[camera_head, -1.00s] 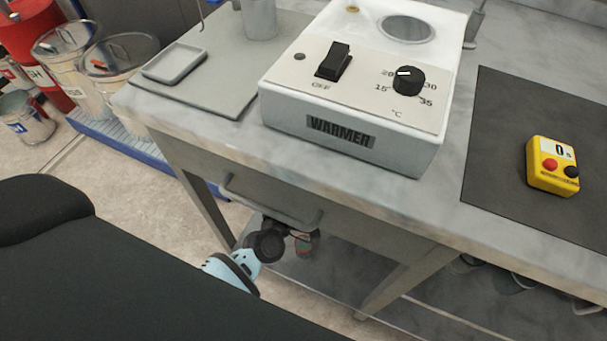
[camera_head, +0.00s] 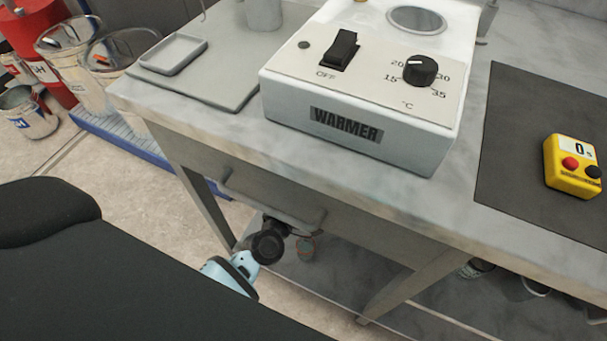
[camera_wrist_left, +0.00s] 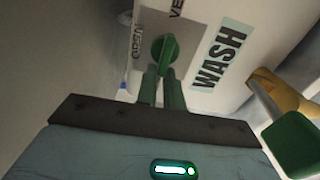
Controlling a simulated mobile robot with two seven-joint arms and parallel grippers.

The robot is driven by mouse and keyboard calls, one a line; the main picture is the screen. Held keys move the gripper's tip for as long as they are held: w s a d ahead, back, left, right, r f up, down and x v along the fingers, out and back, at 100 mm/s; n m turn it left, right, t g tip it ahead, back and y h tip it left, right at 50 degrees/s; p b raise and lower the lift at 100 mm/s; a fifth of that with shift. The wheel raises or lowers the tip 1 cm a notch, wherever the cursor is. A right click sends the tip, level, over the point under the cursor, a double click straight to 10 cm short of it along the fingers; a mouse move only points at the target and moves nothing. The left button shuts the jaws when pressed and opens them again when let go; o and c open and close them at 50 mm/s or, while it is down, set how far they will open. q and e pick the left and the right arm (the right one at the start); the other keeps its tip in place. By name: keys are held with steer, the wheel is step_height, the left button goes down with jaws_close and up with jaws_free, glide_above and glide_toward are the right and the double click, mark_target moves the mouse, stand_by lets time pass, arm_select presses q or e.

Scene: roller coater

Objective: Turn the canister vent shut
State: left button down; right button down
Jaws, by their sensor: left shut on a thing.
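The canister (camera_wrist_left: 205,88) shows in the left wrist view as a pale body with a "WASH" label. The green vent knob (camera_wrist_left: 166,47) sits on a grey plate with partly hidden lettering. My left gripper (camera_wrist_left: 161,78) is shut on the vent knob, its two narrow fingers close together at the knob's lower edge. In the head view my left arm reaches low beside the bench, and the gripper tips and canister cannot be made out there. My right gripper is in neither view.
On top are the warmer (camera_head: 345,125), a small tray (camera_head: 173,53) and a yellow timer (camera_head: 572,166) on a dark mat (camera_head: 510,150). A green part (camera_wrist_left: 293,145) and a tan part (camera_wrist_left: 282,92) lie right of the gripper.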

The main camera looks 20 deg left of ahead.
arm_select(q)
steer(key=shift+s+d+f+h, duration=0.2)
steer(key=shift+d+f+h, duration=0.1)
steer(key=shift+d, duration=0.25)
steer(key=c, duration=1.5)
jaws_free()
steer(key=shift+r, duration=0.1)
steer(key=shift+w+a+r, duration=0.1)
steer(key=shift+a+r, duration=0.05)
steer(key=shift+s, duration=3.95)
